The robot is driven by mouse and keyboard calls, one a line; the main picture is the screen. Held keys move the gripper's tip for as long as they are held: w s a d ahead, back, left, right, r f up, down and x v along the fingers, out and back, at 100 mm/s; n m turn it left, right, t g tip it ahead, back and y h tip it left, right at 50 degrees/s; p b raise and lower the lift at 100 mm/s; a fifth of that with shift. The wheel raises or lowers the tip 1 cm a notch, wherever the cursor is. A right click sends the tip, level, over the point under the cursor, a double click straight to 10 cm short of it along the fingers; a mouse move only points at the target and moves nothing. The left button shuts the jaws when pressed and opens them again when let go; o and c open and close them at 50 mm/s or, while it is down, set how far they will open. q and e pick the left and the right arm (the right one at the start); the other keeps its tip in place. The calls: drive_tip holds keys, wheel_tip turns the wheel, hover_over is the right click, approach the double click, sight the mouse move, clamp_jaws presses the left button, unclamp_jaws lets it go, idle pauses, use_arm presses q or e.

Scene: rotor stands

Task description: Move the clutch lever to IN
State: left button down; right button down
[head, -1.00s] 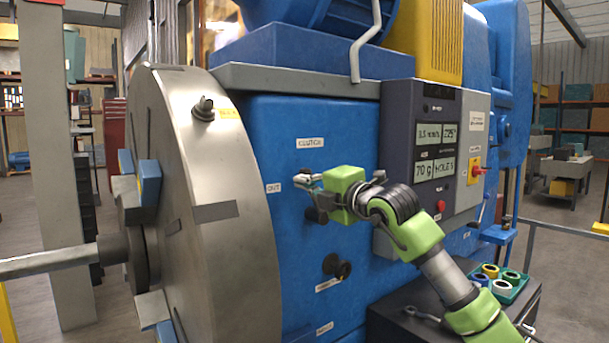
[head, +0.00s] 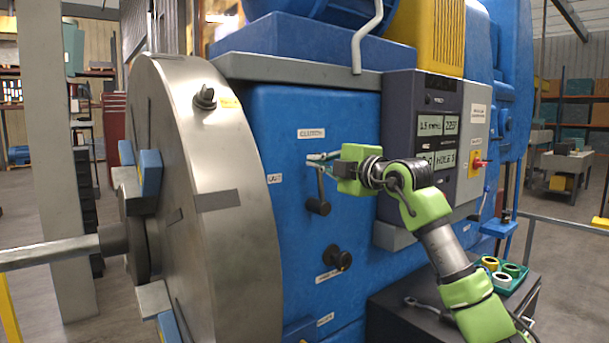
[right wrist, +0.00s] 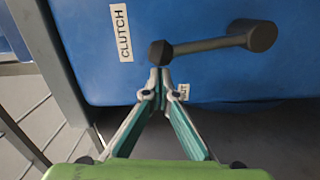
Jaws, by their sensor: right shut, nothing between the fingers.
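The clutch lever (head: 320,186) is on the blue front of the machine, below the CLUTCH label (head: 311,133). Its rod points nearly straight up from a black hub. The OUT label (head: 275,178) is to its left; no IN label can be made out. My right gripper (head: 318,160) is at the lever's upper end, shut and empty. In the right wrist view, the lever (right wrist: 210,45) shows its black knob just beyond the shut fingertips (right wrist: 158,82), which are on the OUT side of it. I cannot tell whether they touch. My left gripper is not in view.
A large steel disc (head: 235,200) stands close on the left. A second black knob (head: 338,259) sits below the lever. The control panel (head: 440,125) is to the right, behind my right arm. A dark cabinet top with a tray of rings (head: 505,285) is at lower right.

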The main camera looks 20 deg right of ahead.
drive_tip(key=w+d+m+p, duration=0.3)
drive_tip(key=d+m+p, duration=0.1)
drive_tip(key=d+m, duration=0.2)
drive_tip(key=shift+d+r+m+p, duration=0.3)
drive_tip(key=shift+d+m, duration=0.1)
drive_tip(key=shift+d, duration=0.5)
drive_tip(key=shift+f, duration=0.1)
